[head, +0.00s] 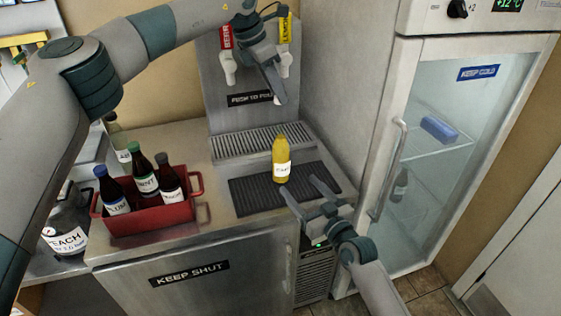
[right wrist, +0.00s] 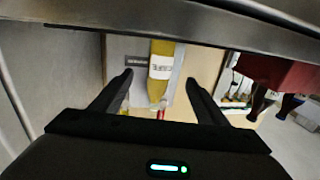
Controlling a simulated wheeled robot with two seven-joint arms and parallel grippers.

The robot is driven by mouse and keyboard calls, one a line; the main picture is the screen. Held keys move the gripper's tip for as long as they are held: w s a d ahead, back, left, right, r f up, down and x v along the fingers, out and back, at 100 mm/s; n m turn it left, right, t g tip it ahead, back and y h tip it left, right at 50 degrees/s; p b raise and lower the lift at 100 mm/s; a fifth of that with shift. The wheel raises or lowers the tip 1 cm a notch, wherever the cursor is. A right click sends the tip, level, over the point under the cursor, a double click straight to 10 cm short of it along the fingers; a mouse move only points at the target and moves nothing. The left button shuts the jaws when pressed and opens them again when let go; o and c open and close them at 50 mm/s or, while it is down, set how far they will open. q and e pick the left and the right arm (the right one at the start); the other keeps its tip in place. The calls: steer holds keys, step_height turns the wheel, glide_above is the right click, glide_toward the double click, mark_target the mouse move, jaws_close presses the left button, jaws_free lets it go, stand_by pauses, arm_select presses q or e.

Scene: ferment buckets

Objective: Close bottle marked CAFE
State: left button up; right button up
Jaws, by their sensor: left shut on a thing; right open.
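A yellow bottle with a white label, its lettering partly legible as CAFE (head: 281,158), stands upright on the dark ribbed mat (head: 250,198). In the right wrist view the bottle (right wrist: 161,62) appears inverted, between the finger lines. My right gripper (head: 300,187) is open in front of the bottle, fingers pointing at it and apart from it. My left gripper (head: 277,98) is above and behind the bottle, in front of the tap panel. It is shut on a small pale thing at its fingertips, too small to identify. Whether the bottle's mouth is covered is too small to tell.
A red crate (head: 150,222) with several dark bottles stands left of the mat. Taps with red (head: 226,38) and yellow (head: 286,30) handles hang behind my left gripper. A metal drip grate (head: 262,142) lies behind the mat. A glass-door fridge (head: 440,180) stands right.

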arm_select(q)
steer(key=shift+w+a+f, duration=0.1)
steer(key=shift+w, duration=0.05)
arm_select(e)
steer(key=shift+w+a, duration=0.25)
steer(key=shift+w, duration=0.2)
steer(key=x, duration=1.1)
steer(key=shift+f, duration=0.1)
steer(key=c, duration=1.6)
arm_select(q)
glide_toward(284, 131)
steer(key=shift+w+d+f, duration=0.8)
steer(key=shift+w+f, duration=0.05)
steer(key=shift+w, duration=0.2)
steer(key=shift+f, duration=0.9)
steer(key=shift+f, duration=0.6)
